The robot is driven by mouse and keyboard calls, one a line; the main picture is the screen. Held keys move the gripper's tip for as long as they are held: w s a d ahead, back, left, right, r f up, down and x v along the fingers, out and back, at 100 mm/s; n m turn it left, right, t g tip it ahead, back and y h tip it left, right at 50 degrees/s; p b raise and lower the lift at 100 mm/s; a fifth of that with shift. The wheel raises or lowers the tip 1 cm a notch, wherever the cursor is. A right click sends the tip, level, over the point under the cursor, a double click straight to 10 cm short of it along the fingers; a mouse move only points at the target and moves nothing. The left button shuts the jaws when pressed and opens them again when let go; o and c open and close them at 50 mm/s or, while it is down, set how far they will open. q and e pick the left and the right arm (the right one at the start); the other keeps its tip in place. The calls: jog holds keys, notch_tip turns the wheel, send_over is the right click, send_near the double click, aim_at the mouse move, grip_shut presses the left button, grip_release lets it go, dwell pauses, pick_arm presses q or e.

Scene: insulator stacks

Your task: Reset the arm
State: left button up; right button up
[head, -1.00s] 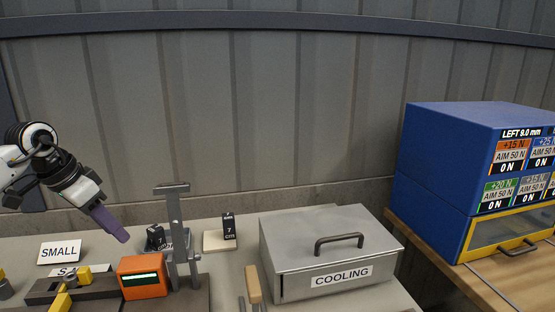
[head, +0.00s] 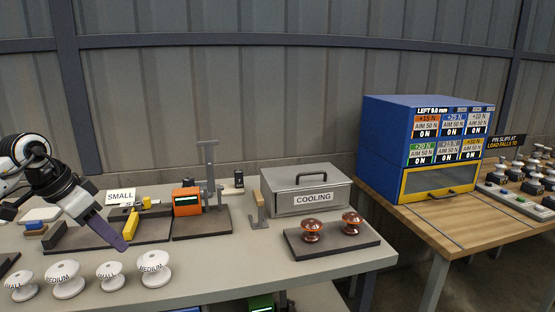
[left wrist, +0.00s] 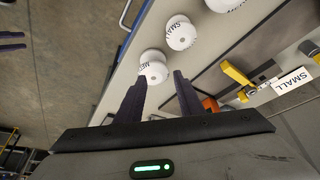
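My left gripper (head: 112,236) hangs at the left of the head view, its purple fingers pointing down and right above the grey bench (head: 230,275). In the left wrist view its two fingers (left wrist: 160,78) stand apart with nothing held between them. White insulators lie below it near the bench's front edge: a right-hand medium one (head: 154,268), a small one (head: 109,275) and another medium one (head: 65,280). The medium one (left wrist: 153,68) shows just beyond the fingertips in the wrist view. My right gripper does not show.
The orange-display press (head: 187,201) and yellow-lever fixture (head: 131,224) stand behind. A COOLING box (head: 312,196) and a dark tray (head: 340,246) with two copper-coloured insulators are to the right. A blue cabinet (head: 385,150) stands on a wooden table (head: 440,232).

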pick_arm(q)
jog(key=d+f, duration=0.1)
jog(key=d, duration=0.1)
jog(key=w+d+f+m+h, duration=0.1)
jog(key=d, duration=0.1)
jog(key=w+d+f+m+h, duration=0.1)
jog(key=d+f, duration=0.1)
jog(key=shift+d, duration=0.4)
jog(key=s+d+f+m+t+h, duration=0.1)
jog(key=s+d+f+t+h, duration=0.2)
jog(key=d, duration=0.5)
jog(key=s+d+f+m+t+h, duration=0.1)
jog(key=s+d+h, duration=0.2)
jog(key=d+h, duration=0.35)
jog(key=s+d+f+m+t+h, duration=0.1)
jog(key=s+d+f+m+h, duration=0.1)
jog(key=d, duration=0.8)
jog(key=s+a+f+n+t+y, duration=0.3)
jog(key=a+f+n+y, duration=0.15)
jog(key=f, duration=0.25)
jog(key=s+a+f+n+t+y, duration=0.3)
jog(key=s+a+f+n+y, duration=0.15)
jog(key=f+y, duration=0.2)
jog(key=s+a+f+n+g+y, duration=0.2)
jog(key=s+f+g, duration=0.4)
jog(key=s+f, duration=0.8)
jog(key=shift+s+a+y, duration=0.45)
jog(key=shift+s+a, duration=0.15)
jog(key=shift+s, duration=0.5)
jog(key=shift+f, duration=0.1)
